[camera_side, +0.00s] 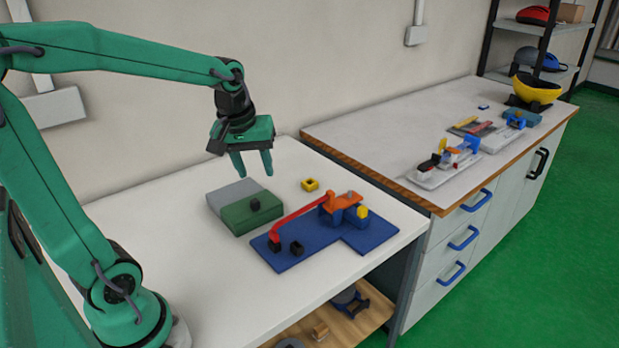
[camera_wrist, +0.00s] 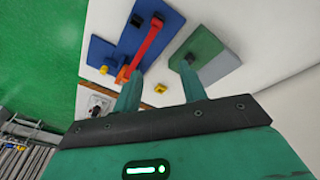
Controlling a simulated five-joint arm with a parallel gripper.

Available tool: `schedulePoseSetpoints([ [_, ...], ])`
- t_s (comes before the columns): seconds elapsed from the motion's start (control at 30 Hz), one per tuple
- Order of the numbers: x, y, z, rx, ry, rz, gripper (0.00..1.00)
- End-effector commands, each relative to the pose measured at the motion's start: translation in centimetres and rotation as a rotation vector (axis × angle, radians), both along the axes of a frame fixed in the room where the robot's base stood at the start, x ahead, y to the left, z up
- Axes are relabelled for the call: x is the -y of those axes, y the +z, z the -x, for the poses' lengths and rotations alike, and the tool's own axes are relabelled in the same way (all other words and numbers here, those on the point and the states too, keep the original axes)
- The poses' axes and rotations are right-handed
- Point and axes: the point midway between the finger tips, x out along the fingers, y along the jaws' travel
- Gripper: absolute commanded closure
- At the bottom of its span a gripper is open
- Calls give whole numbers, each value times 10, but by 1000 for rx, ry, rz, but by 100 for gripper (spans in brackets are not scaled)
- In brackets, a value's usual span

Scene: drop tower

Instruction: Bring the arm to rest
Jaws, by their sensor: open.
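My gripper (camera_side: 252,164) is green and hangs above the white table, pointing down, with its two fingers apart and nothing between them. In the wrist view my gripper (camera_wrist: 160,92) also shows both fingers spread and empty. It is in the air near the green and grey block (camera_side: 240,206), clear of everything on the table. My green arm reaches in from the left and bends down at the wrist.
A blue base (camera_side: 318,246) carries a red sloping bar (camera_side: 304,212), an orange part (camera_side: 342,202) and small black pieces. A second workbench (camera_side: 385,135) with other assemblies stands at the right. The table's front left is clear.

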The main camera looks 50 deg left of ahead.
Motion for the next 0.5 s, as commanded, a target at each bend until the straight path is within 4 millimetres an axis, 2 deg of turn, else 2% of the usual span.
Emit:
schedulePoseSetpoints([
  [0.23,35,18,33,82,-282,-73,58],
  [0.5,64,24,69,166,-575,-164,58],
])
